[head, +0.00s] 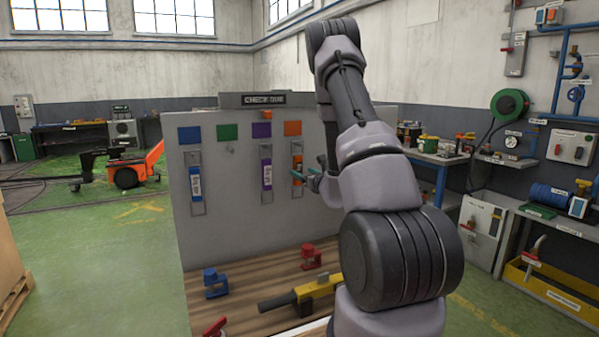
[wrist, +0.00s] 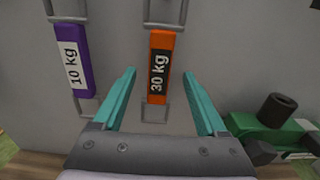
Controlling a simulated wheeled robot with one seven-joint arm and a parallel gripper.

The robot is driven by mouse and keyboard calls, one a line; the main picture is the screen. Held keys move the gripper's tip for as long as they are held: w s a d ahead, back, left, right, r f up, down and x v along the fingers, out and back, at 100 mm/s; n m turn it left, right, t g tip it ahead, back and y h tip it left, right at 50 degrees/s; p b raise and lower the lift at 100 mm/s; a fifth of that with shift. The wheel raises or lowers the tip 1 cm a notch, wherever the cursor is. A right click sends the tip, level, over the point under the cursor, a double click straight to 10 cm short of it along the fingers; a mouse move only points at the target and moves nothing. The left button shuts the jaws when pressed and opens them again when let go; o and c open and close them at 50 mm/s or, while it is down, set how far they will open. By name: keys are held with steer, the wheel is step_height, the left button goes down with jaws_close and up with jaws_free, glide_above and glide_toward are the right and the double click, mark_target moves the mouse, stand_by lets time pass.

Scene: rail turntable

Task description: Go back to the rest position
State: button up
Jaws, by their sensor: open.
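My gripper (head: 309,168) is raised in front of the grey upright board (head: 231,235), and its two teal fingers are spread. In the wrist view my gripper (wrist: 145,74) points at an orange block labelled 30 kg (wrist: 159,65), which shows between the fingers. The fingers do not touch it as far as I can see. The orange block hangs in a metal holder on the board, under an orange square (head: 292,128). A purple block labelled 10 kg (head: 267,174) and a blue block (head: 195,184) hang in holders to its left. My arm covers the board's right part.
On the wooden bench top below stand a blue clamp-like piece (head: 215,284), a red one (head: 311,257) and a yellow-and-black tool (head: 301,295). A green piece (wrist: 270,135) shows at right in the wrist view. The floor left of the board is open.

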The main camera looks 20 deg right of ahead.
steer(key=s, duration=0.7)
steer(key=s+a+r+n+g+y, duration=0.1)
steer(key=a+r+n+g+y, duration=0.1)
steer(key=a+r+n+y, duration=0.75)
steer(key=s+a+r+n+g+y, duration=0.25)
steer(key=s+a+n+g, duration=0.2)
steer(key=a, duration=0.35)
steer(key=s+a+r+n+g+y, duration=0.1)
steer(key=s+a+r+n+g, duration=0.25)
steer(key=s+a, duration=0.3)
steer(key=s+a+n+g+h, duration=0.2)
steer(key=s+n+g+h, duration=0.3)
steer(key=s+n, duration=0.6)
steer(key=s+d+r+n+t+h, duration=0.3)
steer(key=s+d+r+t+h, duration=0.1)
steer(key=s+d+r+h, duration=0.1)
steer(key=d+h, duration=0.1)
steer(key=d, duration=0.1)
steer(key=shift+s+d+h, duration=0.3)
